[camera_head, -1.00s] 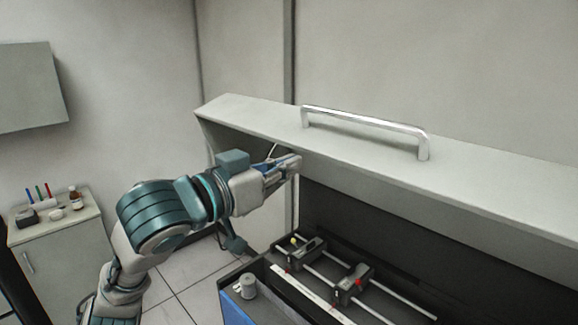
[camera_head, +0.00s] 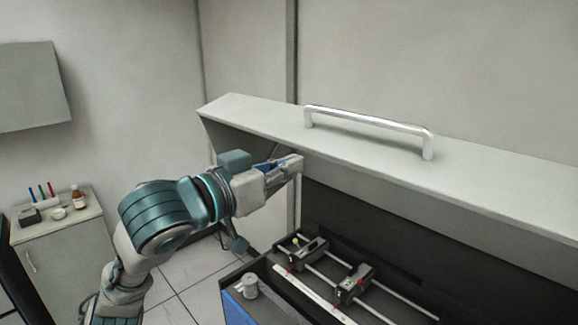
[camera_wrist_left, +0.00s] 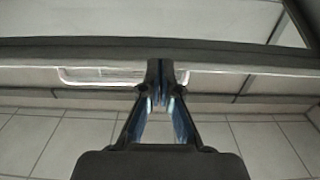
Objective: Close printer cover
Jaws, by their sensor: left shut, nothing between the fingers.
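The printer cover (camera_head: 465,185) is a long light-grey lid, raised open above the printer's dark interior. A silver bar handle (camera_head: 368,124) runs along its upper face, and the handle also shows in the left wrist view (camera_wrist_left: 110,76). My left gripper (camera_head: 298,162) is shut and empty, just below the cover's lower edge, left of the handle. In the left wrist view my gripper (camera_wrist_left: 160,98) has its fingertips together close to the cover's edge (camera_wrist_left: 225,58). Whether they touch it I cannot tell. My right gripper is not in view.
Inside the printer are metal rails and black carriages (camera_head: 354,284). A small grey cylinder (camera_head: 249,286) sits at its left front. Open floor lies between.

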